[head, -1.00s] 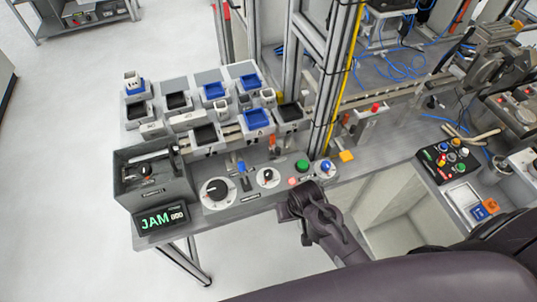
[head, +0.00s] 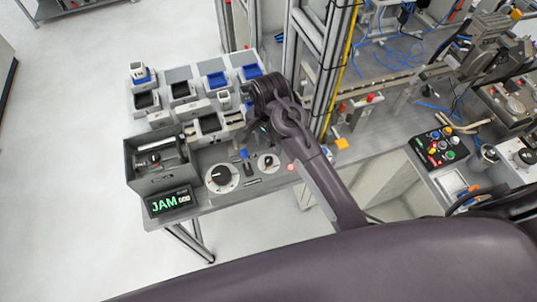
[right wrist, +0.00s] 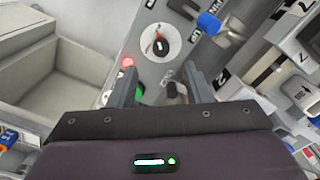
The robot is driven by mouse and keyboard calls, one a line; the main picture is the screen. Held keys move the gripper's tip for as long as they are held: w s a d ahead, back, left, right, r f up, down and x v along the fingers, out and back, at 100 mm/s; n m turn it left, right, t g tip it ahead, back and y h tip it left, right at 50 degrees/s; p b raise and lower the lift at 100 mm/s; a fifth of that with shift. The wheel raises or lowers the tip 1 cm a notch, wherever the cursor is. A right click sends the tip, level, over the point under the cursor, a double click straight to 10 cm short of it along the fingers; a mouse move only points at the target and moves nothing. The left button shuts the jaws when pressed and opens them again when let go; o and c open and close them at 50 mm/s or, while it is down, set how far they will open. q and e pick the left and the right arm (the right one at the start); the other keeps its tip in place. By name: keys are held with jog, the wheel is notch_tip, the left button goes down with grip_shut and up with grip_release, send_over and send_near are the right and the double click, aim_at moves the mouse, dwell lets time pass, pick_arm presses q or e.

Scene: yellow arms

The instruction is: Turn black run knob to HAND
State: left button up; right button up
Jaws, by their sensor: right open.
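A small white dial with a black knob (head: 267,161) is on the grey panel; it also shows in the right wrist view (right wrist: 162,42), with a red mark on the knob. A larger white dial with a black knob (head: 219,177) is left of it. I cannot read which one is the run knob. My right gripper (head: 264,132) is over the back of the panel. In the right wrist view its open fingers (right wrist: 161,72) are apart, with the small dial beyond their tips. A dark part (right wrist: 173,90) shows between the fingers, partly hidden. My left gripper is out of view.
A blue-handled lever (head: 244,157) stands between the dials. A pink button (head: 291,166) and a partly hidden green button (right wrist: 139,92) are close by. A JAM display (head: 170,201) is at the front left. Trays and an upright metal frame stand behind.

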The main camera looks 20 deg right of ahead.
aim_at(269, 159)
jog(key=shift+w+a+f, duration=0.1)
jog(key=shift+f, duration=0.2)
notch_tip(269, 159, down, 6)
jog(key=shift+p, duration=1.05)
jog(key=shift+f, duration=0.6)
jog(key=shift+c, duration=0.2)
grip_shut()
